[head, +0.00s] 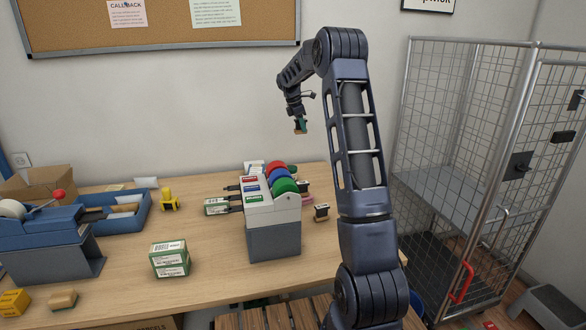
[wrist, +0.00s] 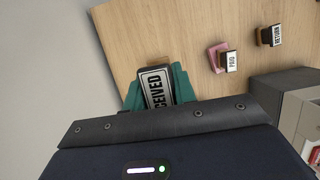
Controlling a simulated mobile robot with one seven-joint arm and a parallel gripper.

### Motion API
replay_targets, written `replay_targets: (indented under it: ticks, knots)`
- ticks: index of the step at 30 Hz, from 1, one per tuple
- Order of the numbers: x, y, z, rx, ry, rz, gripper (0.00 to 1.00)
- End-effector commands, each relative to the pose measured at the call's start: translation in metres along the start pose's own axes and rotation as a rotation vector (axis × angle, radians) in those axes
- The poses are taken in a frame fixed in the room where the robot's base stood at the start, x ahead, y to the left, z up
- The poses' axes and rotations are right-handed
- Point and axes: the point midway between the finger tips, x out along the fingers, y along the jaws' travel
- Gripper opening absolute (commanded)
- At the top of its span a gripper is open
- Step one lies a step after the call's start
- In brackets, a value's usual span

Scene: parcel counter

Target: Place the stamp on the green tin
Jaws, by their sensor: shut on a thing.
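My gripper (head: 300,121) is up in the air above the back of the counter in the head view, well clear of the things below. It is shut on a stamp (head: 299,130). In the wrist view the stamp (wrist: 156,88) shows a label ending in "CEIVED" between teal-green finger parts (wrist: 181,84); its lower part is hidden by my gripper body.
A grey dispenser (head: 274,238) with red, blue and green rolls stands mid-counter. A "PAID" stamp (wrist: 230,61), a pink piece (wrist: 214,53) and a "RETURN" stamp (wrist: 271,36) lie near it. A blue tray (head: 128,222) is at left, a wire cage (head: 462,150) at right.

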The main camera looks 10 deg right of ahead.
Motion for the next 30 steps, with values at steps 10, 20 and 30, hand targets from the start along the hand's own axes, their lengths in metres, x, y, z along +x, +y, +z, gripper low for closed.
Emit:
replay_targets:
  ticks: [10,20,30]
  knots:
    - [-0.022,0.032,-0.033,-0.015,0.004,0.005,0.04]
    - [0.042,0.031,-0.052,-0.016,0.003,0.002,0.04]
    - [0.107,0.030,-0.073,-0.016,0.004,0.004,0.04]
